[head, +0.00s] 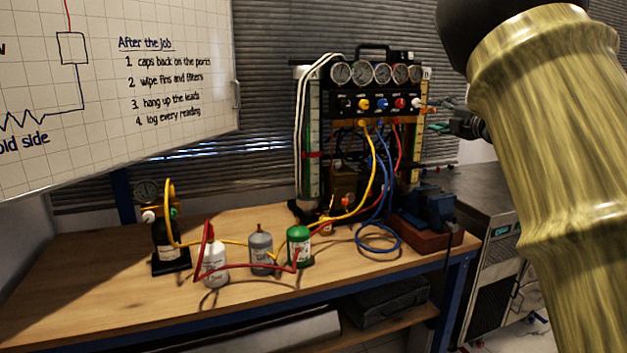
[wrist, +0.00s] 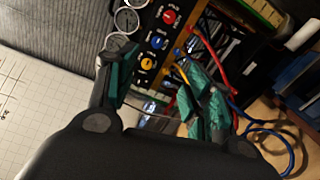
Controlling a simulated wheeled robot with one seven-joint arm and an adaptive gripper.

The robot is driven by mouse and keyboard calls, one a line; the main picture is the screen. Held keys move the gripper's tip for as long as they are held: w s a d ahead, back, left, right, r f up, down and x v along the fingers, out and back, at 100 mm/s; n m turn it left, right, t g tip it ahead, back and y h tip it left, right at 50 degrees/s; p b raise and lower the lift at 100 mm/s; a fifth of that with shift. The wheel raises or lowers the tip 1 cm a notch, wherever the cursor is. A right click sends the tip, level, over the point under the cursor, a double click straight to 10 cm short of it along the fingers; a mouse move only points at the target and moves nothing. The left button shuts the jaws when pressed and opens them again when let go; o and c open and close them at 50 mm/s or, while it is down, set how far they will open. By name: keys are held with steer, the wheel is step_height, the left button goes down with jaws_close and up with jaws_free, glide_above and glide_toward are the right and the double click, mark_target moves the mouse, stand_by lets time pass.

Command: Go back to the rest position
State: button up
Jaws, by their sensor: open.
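My gripper (head: 438,115) is at the right side of the gauge rig (head: 375,104) in the head view, its teal fingertips towards the rig's knob panel. In the wrist view my gripper (wrist: 158,95) shows its two fingers spread apart with nothing held between them. The rig's coloured knobs and hoses show beyond the fingers. The rig stands upright on the wooden bench, with a row of round gauges above yellow, blue, red and white knobs. My arm covers the right part of the head view.
A black bottle with a gauge (head: 170,240), a white bottle (head: 214,262), a grey bottle (head: 261,252) and a green bottle (head: 299,246) stand on the bench (head: 110,300) among hoses. A blue vise (head: 428,208) is at its right end. A whiteboard (head: 190,70) hangs left.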

steer(key=s+d+f+m+g+h+p, duration=0.2)
steer(key=f+m, duration=0.6)
steer(key=f, duration=1.9)
steer(key=s+a+f+m+g+h+p, duration=0.1)
steer(key=s+a+f+m+g+h, duration=0.15)
steer(key=s+f, duration=0.75)
steer(key=s+a+f+m+g+h+p, duration=0.15)
steer(key=s+f+m, duration=0.35)
steer(key=f, duration=0.9)
steer(key=s+a+f+m+g+p, duration=0.1)
steer(key=s+a+f+m+g, duration=0.15)
steer(key=s+f, duration=0.75)
steer(key=s+a+f+m+g+p, duration=0.1)
steer(key=s+a+f+m+g, duration=0.15)
steer(key=s+f, duration=0.75)
steer(key=s+a+r+m+g, duration=0.1)
steer(key=s+a+m+g, duration=0.1)
steer(key=s, duration=1.3)
steer(key=s+a+m+g+p, duration=0.1)
steer(key=s+a+m+g, duration=0.1)
steer(key=s, duration=1.4)
steer(key=shift+a+r+g, duration=0.35)
steer(key=shift+a+g, duration=0.4)
steer(key=shift+g, duration=0.25)
